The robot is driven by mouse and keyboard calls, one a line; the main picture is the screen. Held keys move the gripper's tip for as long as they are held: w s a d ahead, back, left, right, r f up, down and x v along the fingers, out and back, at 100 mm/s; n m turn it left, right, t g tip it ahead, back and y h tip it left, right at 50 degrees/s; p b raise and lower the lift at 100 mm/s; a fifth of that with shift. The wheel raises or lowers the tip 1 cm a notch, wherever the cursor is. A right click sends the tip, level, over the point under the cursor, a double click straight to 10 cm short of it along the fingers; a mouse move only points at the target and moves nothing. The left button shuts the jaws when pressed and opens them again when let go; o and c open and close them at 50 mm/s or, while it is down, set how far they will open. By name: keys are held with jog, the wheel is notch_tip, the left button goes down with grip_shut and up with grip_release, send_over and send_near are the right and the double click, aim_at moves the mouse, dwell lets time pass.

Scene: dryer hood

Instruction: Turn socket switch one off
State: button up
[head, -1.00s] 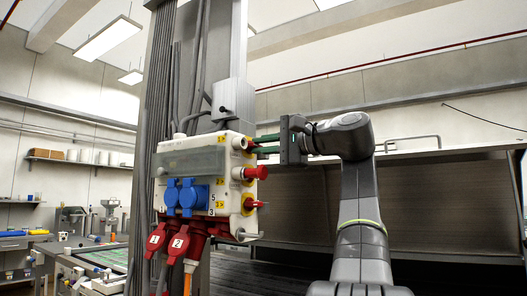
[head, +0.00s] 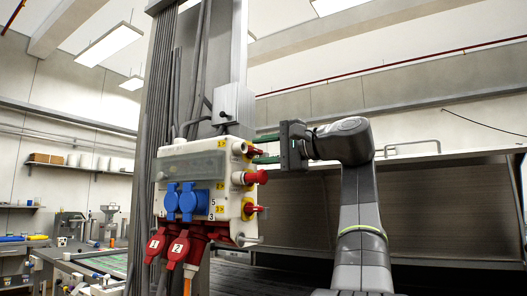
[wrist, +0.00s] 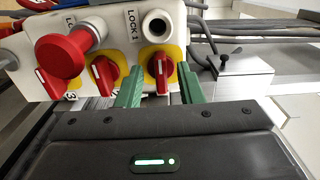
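The white socket box (head: 212,150) hangs on a pillar in the head view, with red switches on yellow plates along its right side. In the wrist view, switch one (wrist: 161,68) is the rightmost red knob, below the "LOCK 1" marking, its white line roughly upright. My gripper (head: 259,149) reaches it from the right in the head view. In the wrist view my gripper (wrist: 160,84) is open, one green finger on each side of this knob, with small gaps seen. The head view does not show the knob clearly between the fingers.
A second red switch (wrist: 104,74) and a large red mushroom button (wrist: 62,55) sit left of switch one in the wrist view. Blue sockets (head: 187,200) and red plugs (head: 178,247) are on the box front. A grey hood (head: 430,210) stands behind my arm.

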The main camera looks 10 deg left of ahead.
jog(key=shift+d, duration=0.15)
jog(key=v, duration=1.3)
jog(key=shift+s+d, duration=0.15)
jog(key=shift+d, duration=0.15)
jog(key=shift+a, duration=0.1)
jog(key=x, duration=1.3)
jog(key=shift+a, duration=0.35)
